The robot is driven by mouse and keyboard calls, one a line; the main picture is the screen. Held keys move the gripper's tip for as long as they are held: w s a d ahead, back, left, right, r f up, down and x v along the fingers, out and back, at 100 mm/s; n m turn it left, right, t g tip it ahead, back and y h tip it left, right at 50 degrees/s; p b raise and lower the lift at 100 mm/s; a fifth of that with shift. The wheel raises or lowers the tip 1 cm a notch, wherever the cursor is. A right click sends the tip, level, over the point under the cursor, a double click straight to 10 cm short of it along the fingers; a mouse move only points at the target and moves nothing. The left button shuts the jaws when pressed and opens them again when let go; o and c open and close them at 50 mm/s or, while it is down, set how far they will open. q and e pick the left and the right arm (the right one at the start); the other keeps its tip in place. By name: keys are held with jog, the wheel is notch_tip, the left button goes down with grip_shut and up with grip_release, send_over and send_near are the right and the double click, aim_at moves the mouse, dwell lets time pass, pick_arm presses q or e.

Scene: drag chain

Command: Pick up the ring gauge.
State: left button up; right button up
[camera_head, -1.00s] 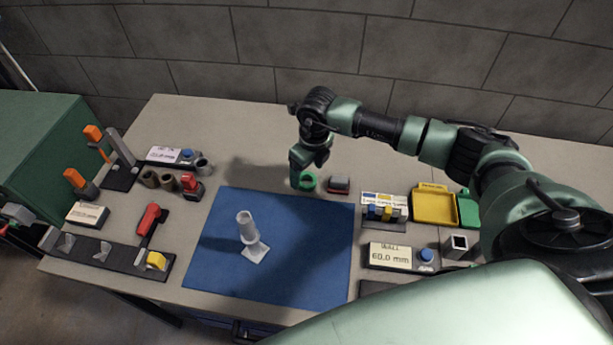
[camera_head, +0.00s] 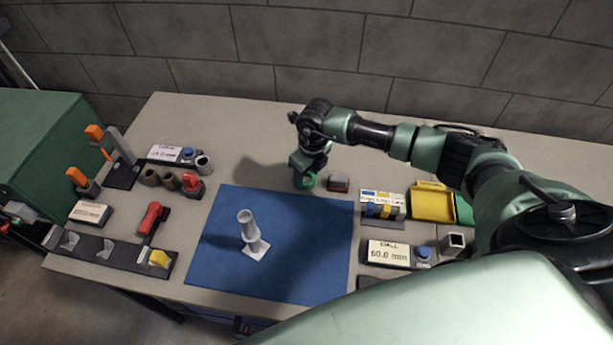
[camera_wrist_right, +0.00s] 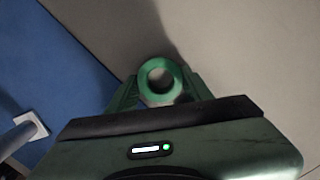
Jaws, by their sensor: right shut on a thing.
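The ring gauge is a green ring (camera_head: 308,181) at the back of the table, just beyond the blue mat. In the right wrist view the ring (camera_wrist_right: 160,81) is seen from above, its round hole showing pale table. My right gripper (camera_head: 302,174) reaches down onto it from above and hides part of it. In the right wrist view my right gripper's green fingers (camera_wrist_right: 158,92) are on both sides of the ring, shut on it. I cannot tell whether the ring is clear of the table. My left gripper is not clearly in view.
The blue mat (camera_head: 221,262) holds a grey stepped post (camera_head: 248,228). A small dark red-topped block (camera_head: 338,183) stands close right of the ring. A slotted holder (camera_head: 383,204) and yellow tray (camera_head: 432,203) are further right. Grey and brown cylinders stand left.

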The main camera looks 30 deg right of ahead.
notch_tip(320, 180, up, 20)
jog(key=b, duration=0.6)
